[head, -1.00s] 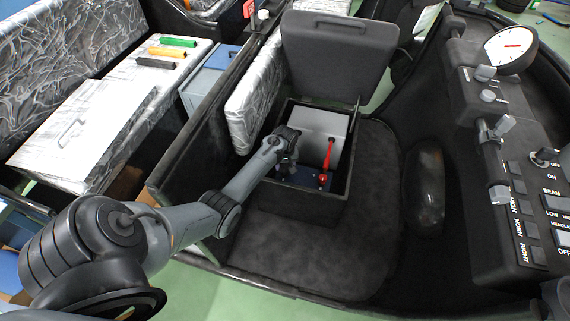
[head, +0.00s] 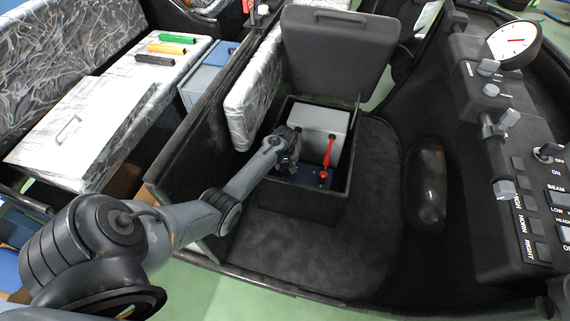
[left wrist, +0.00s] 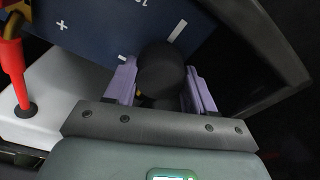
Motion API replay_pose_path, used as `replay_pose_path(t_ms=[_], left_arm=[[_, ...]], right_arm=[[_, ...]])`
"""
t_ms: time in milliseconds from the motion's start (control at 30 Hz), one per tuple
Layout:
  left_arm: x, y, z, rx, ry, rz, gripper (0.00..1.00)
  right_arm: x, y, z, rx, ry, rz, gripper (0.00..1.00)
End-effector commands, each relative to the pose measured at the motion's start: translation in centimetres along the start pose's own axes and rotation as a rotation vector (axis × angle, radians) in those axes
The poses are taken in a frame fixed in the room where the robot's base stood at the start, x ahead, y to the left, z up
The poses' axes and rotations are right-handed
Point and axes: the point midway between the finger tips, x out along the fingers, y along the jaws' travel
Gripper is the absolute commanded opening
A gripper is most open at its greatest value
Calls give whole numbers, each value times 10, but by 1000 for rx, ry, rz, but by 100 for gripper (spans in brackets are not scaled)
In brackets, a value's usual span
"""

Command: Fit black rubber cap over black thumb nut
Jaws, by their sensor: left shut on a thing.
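My left gripper (head: 287,158) reaches into an open black box (head: 318,206) in the vehicle floor. In the left wrist view, its two purple fingers (left wrist: 160,84) are shut on a round black cap (left wrist: 162,66). The cap is over the dark blue battery top (left wrist: 105,28), near a white minus mark. A small brassy bit shows beside the cap at the left finger. The black thumb nut cannot be made out; the cap and fingers may hide it. I cannot tell whether the cap touches anything below. My right gripper is not in view.
A red-sleeved cable (left wrist: 12,72) rises from a grey-white block (left wrist: 48,105) beside the battery; it also shows in the head view (head: 328,152). The box walls stand close around the gripper. The raised seat lid (head: 335,55) stands behind. The floor in front is clear.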

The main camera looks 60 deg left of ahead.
Motion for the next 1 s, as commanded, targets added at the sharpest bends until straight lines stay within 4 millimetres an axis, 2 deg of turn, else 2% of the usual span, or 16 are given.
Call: replay_pose_path(t_ms=[33,200,233,500,633,767,1000], left_arm=[[1,0,0,0,0,0,56],[0,0,0,0,1,0,82],[0,0,0,0,1,0,84],[0,0,0,0,1,0,84],[-8,0,-1,0,2,2,84],[-25,1,-1,0,2,2,84],[-67,0,-1,-1,2,2,84]], right_arm=[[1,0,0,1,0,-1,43],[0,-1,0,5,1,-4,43],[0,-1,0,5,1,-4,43],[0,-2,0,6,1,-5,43],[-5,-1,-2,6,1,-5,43],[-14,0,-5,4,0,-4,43],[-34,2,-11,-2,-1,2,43]])
